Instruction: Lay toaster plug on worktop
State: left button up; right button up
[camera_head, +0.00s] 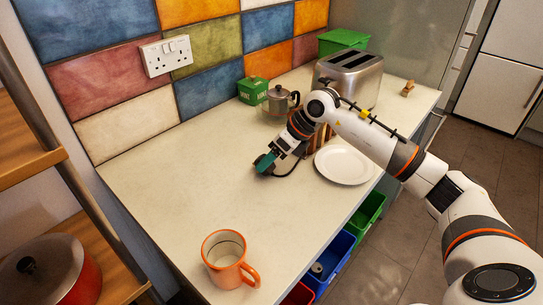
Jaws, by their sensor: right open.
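The silver toaster (352,72) stands at the back of the pale worktop (190,185). My right gripper (264,163) is open, low over the middle of the worktop, its teal fingertips pointing down and left. A dark cord (291,171) curves over the worktop just right of the fingertips and runs back behind my arm. The plug itself is too small or hidden at the fingertips to make out, and I cannot tell whether they touch it. The white double socket (166,55) on the tiled wall is empty. My left gripper is out of view.
A white plate (343,165) lies right of the gripper, and a metal pot (280,99) and green tin (252,90) stand behind it. An orange mug (225,257) stands near the front edge.

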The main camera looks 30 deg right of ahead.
jog(key=b+v, duration=0.1)
jog(key=v, duration=1)
jog(key=shift+s+r, duration=0.15)
jog(key=shift+r, duration=0.2)
jog(key=shift+d, duration=0.1)
